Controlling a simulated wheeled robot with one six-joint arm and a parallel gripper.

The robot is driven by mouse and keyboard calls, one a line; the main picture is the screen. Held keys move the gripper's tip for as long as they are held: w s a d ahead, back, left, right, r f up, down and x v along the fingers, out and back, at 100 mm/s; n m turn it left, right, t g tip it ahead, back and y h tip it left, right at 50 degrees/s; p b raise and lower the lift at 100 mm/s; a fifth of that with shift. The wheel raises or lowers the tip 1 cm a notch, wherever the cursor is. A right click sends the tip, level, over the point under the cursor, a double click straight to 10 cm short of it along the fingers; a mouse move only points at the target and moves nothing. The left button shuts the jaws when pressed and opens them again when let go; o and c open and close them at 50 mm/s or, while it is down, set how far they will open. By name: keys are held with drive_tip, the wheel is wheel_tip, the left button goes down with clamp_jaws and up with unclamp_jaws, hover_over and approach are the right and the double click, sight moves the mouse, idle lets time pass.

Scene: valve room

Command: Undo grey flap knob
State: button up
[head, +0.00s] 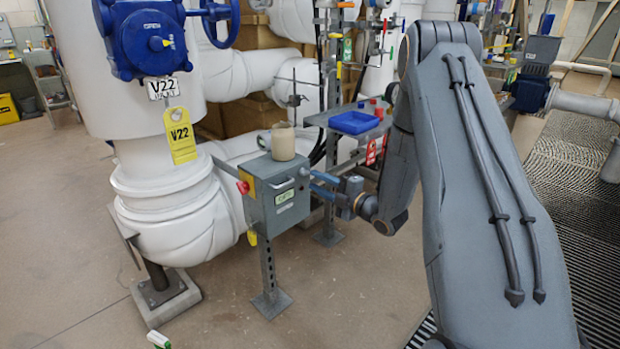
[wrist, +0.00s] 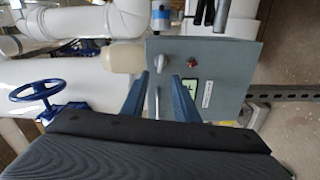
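In the wrist view the box (wrist: 228,60) appears turned sideways. Its knob (wrist: 190,62), grey with a reddish part, lies just beyond the right fingertip. A pale bar handle (wrist: 157,105) shows between the fingers. My gripper (wrist: 162,80) has its two blue fingers apart, with nothing held. In the head view my gripper (head: 314,182) is close to the box's right front; contact cannot be told.
A beige container (head: 283,142) stands on the box, and a red button (head: 243,187) is on its left side. A stand with a blue tray (head: 354,122) is behind to the right.

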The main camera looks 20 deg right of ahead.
drive_tip(key=v, duration=0.2)
drive_tip(key=shift+s+d, duration=0.15)
drive_tip(key=shift+s, duration=0.15)
drive_tip(key=shift+w, duration=0.1)
